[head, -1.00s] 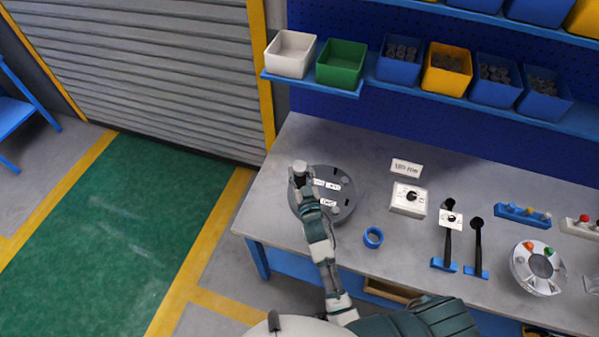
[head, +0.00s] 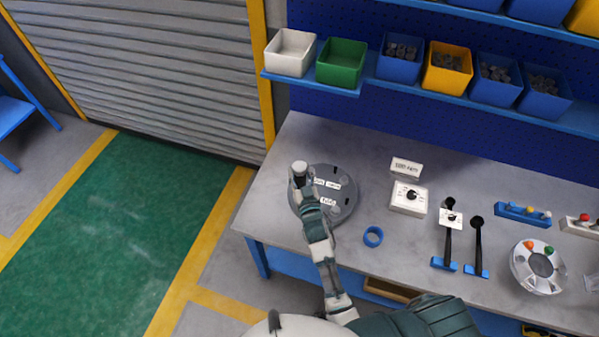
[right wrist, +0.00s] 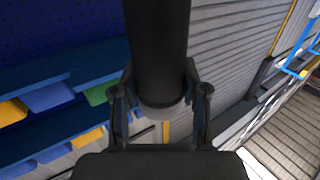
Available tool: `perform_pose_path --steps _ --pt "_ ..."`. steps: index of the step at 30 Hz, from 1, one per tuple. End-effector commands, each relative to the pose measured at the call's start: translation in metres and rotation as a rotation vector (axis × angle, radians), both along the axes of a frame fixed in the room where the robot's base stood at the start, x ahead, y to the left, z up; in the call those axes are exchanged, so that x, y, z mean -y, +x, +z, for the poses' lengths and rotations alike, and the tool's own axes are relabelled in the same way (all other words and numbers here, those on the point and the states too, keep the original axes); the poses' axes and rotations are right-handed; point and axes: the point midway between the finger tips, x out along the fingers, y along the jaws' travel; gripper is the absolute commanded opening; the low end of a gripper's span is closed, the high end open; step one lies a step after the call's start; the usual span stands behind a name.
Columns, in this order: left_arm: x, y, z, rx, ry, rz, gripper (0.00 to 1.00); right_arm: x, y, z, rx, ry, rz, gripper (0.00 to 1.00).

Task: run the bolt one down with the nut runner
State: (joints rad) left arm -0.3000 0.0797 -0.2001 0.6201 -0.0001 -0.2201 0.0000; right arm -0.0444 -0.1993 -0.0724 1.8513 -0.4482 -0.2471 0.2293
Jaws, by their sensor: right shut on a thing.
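The flanged shell (head: 345,204) is a dark grey round disc with small white labels, lying on the left part of the bench. My right gripper (head: 303,183) is over the shell's left edge. It is shut on the nut runner (head: 299,167), a cylinder with a pale top in the head view. In the right wrist view the nut runner (right wrist: 158,50) is a thick dark cylinder between the two fingers (right wrist: 160,105). The nut runner's working end and bolt one are hidden by the gripper and arm, so I cannot tell whether they touch. My left gripper is not in view.
Right of the shell on the grey bench (head: 290,138) are a blue ring (head: 373,237), a dial box (head: 408,199), a small sign (head: 406,167) and two black-handled tools (head: 477,250). Bins (head: 342,62) line a shelf behind. The bench's left end is clear.

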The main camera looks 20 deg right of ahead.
Motion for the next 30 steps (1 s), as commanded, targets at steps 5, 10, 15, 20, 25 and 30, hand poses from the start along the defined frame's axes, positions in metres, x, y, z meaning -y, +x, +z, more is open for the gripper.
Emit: perform_pose_path --steps 5,10,15,20,25,30 --pt "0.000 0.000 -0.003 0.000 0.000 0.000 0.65 0.000 0.000 -0.002 0.006 0.001 0.000 0.00" --pt "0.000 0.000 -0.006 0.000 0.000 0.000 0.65 0.000 0.000 -0.006 0.006 0.001 0.000 0.00" --pt "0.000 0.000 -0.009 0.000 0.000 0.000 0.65 0.000 0.000 -0.010 0.006 0.001 0.000 0.00" --pt "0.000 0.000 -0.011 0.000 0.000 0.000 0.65 0.000 0.000 -0.013 0.006 0.001 0.000 0.00" --pt "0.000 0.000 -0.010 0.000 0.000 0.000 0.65 0.000 0.000 -0.012 0.006 0.000 0.002 0.00" --pt "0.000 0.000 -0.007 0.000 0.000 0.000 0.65 0.000 0.001 -0.012 0.007 -0.001 0.012 0.00"
